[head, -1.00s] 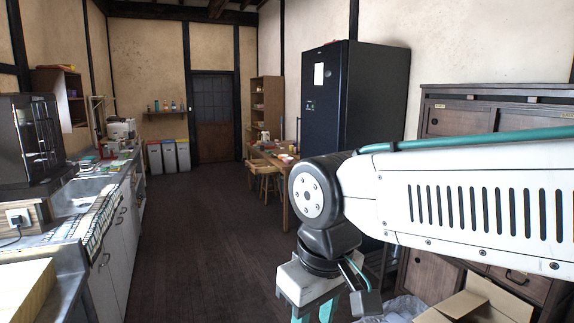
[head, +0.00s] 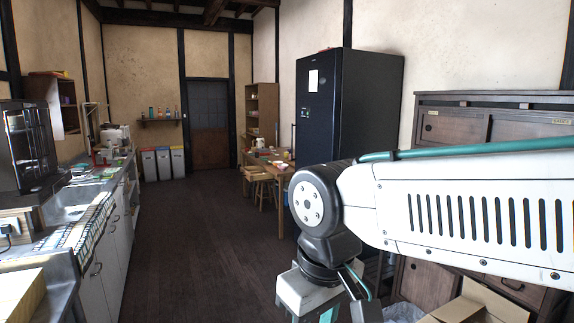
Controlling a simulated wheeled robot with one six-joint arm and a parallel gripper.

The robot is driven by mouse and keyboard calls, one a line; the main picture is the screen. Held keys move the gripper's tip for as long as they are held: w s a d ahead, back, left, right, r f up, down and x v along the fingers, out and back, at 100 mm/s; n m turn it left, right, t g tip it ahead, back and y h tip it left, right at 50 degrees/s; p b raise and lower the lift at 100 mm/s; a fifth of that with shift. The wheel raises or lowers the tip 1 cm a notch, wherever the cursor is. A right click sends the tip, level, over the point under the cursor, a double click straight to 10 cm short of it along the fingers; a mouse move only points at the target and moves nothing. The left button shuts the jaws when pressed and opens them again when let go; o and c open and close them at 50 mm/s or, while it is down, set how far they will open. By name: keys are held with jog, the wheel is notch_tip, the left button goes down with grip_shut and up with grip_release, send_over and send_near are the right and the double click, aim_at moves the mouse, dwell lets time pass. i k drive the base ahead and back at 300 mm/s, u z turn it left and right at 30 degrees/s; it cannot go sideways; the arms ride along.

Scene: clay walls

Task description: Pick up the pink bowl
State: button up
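I cannot make out a pink bowl in the head view. A wooden table (head: 283,176) stands in the middle distance, left of the dark fridge, with several small items on it too small to tell apart. My gripper (head: 313,316) hangs at the bottom edge, under my white arm. Only the tops of its teal fingers show and their tips are cut off, so I cannot tell whether it is open or shut. It is well nearer to me than the table.
A counter with a sink (head: 66,212) runs along the left. A dark fridge (head: 345,105) and wooden cabinets (head: 455,128) line the right, with an open cardboard box (head: 480,306) below. Bins (head: 163,163) stand by the door (head: 208,125). The floor (head: 190,235) between is clear.

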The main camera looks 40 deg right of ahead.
aim_at(283, 168)
jog(key=z, duration=1.05)
